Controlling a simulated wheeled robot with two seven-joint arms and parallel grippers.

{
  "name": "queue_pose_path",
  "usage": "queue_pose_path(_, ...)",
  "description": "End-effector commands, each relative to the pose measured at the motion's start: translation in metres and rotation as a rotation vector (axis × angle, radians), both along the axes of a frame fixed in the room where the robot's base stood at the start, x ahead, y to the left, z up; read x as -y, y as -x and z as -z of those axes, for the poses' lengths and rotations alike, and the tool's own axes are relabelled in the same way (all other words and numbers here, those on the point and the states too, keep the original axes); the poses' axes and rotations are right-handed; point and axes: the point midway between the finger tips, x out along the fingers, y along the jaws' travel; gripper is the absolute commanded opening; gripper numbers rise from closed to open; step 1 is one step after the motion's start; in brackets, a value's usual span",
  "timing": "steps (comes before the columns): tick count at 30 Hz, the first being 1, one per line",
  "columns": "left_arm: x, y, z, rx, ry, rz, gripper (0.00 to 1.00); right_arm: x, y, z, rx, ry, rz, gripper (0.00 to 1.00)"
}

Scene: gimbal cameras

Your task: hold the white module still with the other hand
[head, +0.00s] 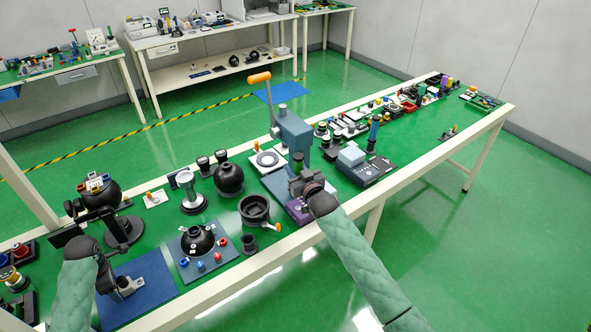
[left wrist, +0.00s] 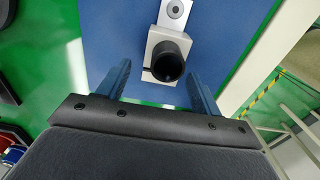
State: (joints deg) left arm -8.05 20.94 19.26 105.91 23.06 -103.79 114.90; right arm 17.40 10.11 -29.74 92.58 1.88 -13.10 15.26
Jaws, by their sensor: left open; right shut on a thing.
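The white module (left wrist: 155,73), a pale block with a black round tube and a flat plate with a lens-like disc, lies on the blue mat (left wrist: 110,25). In the head view the module (head: 128,285) is small and partly hidden by my left gripper (head: 114,287). In the left wrist view my left gripper (left wrist: 159,72) is open, with one blue finger on each side of the module; gaps show between fingers and block.
The grey press (head: 293,130) with an orange handle stands near the right gripper. A black sphere on a plate (head: 199,240) with red and blue knobs is right of the mat. A black ring (head: 255,209) and a white stand (head: 190,193) are close by.

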Motion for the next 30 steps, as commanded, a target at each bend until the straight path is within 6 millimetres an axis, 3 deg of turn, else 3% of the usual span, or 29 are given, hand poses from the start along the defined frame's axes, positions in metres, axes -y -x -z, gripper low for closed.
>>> queue_pose_path(9,0.0,-0.001,-0.061,0.004,0.0,-0.001,0.65,0.0,0.0,-0.001,0.001,0.0,0.0,0.05)
queue_pose_path(15,-0.001,-0.001,-0.091,0.0,-0.003,0.001,0.65,0.0,0.0,-0.001,0.001,0.0,0.0,0.05)
queue_pose_path(21,-0.001,0.0,-0.103,-0.001,-0.001,0.0,0.65,0.0,0.0,-0.001,0.001,0.0,0.0,0.05)
queue_pose_path(30,0.0,0.0,-0.105,-0.001,0.0,-0.001,0.65,0.0,0.0,-0.001,0.001,0.0,0.0,0.05)
